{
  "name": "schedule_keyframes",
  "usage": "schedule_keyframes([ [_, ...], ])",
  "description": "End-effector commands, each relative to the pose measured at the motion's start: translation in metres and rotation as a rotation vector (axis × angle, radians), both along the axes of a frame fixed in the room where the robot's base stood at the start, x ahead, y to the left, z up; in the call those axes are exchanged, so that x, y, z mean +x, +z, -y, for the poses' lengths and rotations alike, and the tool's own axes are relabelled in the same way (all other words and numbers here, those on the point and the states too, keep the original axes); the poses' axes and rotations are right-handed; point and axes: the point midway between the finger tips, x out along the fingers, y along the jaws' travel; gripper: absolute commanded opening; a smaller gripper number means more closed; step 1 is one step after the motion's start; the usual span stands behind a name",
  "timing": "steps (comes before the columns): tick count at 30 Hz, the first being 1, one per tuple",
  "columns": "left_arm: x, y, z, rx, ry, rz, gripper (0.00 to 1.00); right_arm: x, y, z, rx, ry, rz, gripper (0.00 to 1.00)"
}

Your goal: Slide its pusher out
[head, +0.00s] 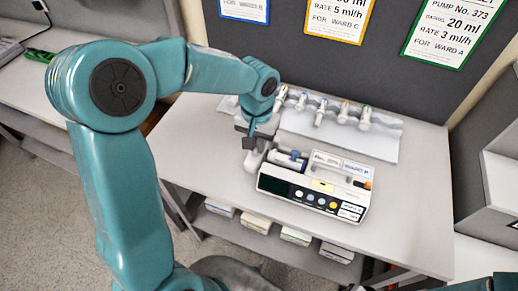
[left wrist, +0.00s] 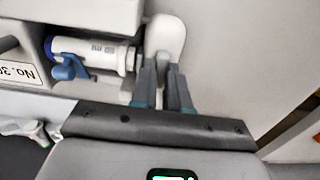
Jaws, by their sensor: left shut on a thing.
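The white infusion pump (head: 268,184) stands on the table, with a dark screen and several round buttons on its front. Its pusher is a white rounded block (left wrist: 168,34) at the pump's end; in the head view the pusher (head: 254,161) is at the pump's left end. My left gripper (head: 250,142) is shut on the pusher, with a finger on each side of its stem in the left wrist view (left wrist: 164,75). A syringe (left wrist: 90,50) with a blue clamp (left wrist: 68,68) lies in the pump's cradle, its end near the pusher. My right gripper is out of view.
Several syringes (head: 320,112) lie on a pale tray (head: 378,150) behind the pump. Order cards (head: 338,16) hang on the dark panel. Boxes (head: 296,236) sit on a shelf below. The table is clear right of the pump (head: 415,200).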

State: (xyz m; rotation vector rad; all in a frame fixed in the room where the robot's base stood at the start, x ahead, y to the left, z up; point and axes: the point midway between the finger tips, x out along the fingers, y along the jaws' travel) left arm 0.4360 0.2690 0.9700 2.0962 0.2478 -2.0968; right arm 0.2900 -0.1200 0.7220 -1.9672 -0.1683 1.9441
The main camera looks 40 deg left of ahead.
Motion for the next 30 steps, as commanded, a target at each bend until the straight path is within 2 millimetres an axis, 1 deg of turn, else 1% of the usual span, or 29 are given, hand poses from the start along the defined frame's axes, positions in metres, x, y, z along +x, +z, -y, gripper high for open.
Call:
schedule_keyframes([
  [30,-0.012,0.001,-0.051,0.001,0.003,0.001,0.05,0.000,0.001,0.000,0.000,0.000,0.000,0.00],
])
